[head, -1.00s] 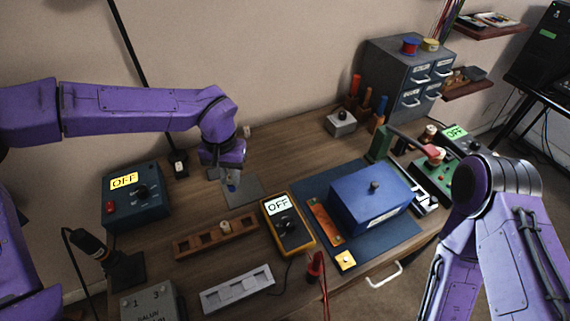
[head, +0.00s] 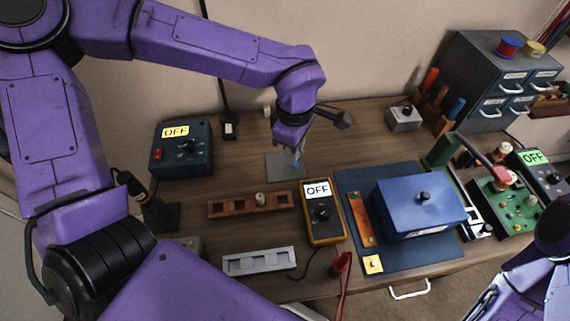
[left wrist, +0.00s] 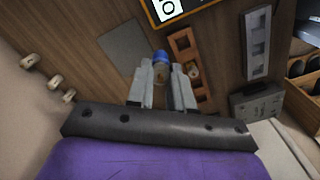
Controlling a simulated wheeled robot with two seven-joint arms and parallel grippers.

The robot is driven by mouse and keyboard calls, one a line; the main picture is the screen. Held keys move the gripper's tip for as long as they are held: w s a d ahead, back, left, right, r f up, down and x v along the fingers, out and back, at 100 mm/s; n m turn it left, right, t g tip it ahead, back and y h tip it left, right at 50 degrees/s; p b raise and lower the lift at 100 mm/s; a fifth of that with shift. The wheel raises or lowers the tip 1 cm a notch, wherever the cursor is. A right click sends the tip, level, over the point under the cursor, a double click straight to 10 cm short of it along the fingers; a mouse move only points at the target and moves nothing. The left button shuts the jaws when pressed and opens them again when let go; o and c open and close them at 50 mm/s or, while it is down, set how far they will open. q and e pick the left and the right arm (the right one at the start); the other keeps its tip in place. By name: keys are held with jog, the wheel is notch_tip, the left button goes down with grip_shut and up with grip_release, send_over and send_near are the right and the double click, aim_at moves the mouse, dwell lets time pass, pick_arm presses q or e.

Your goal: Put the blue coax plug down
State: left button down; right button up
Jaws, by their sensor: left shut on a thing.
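My left gripper (head: 296,158) points down over the grey mat (head: 274,172) on the wooden bench. In the left wrist view the gripper (left wrist: 161,78) is shut on the blue coax plug (left wrist: 160,56), whose blue end shows between the fingertips. In the head view only a small blue bit of the plug (head: 295,164) shows under the fingers. The grey mat also shows in the left wrist view (left wrist: 118,45), just left of the plug. I cannot tell whether the plug touches the mat.
A brown slotted rack (head: 225,208) holding a pale plug (head: 260,198) and a yellow multimeter (head: 322,228) stand in front of the mat. A dark blue tuner box (head: 182,160) is to the left. A blue box (head: 418,205) sits on a dark mat to the right.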

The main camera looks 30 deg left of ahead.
pick_arm(q)
jog(key=s+r+n, duration=0.2)
jog(key=s+n, duration=0.5)
jog(key=n, duration=1.1)
jog(key=w+a+f+p, duration=0.1)
jog(key=w+f, duration=0.2)
jog(key=w, duration=0.1)
jog(key=w+a+f+p, duration=0.1)
jog(key=w+a+f, duration=0.1)
jog(key=w+f, duration=0.1)
jog(key=w+a+f+p, duration=0.1)
jog(key=w+f, duration=0.2)
jog(key=w, duration=0.1)
jog(key=shift+w+a, duration=0.35)
jog(key=shift+a, duration=0.05)
jog(key=shift+w+a+f, duration=0.1)
jog(key=shift+w+f, duration=0.1)
jog(key=f+p, duration=0.2)
jog(key=f, duration=0.1)
jog(key=shift+w+a+f, duration=0.1)
jog(key=shift+w+f, duration=0.05)
jog(key=shift+w, duration=0.05)
jog(key=shift+f, duration=0.45)
jog(key=c, duration=1)
grip_release()
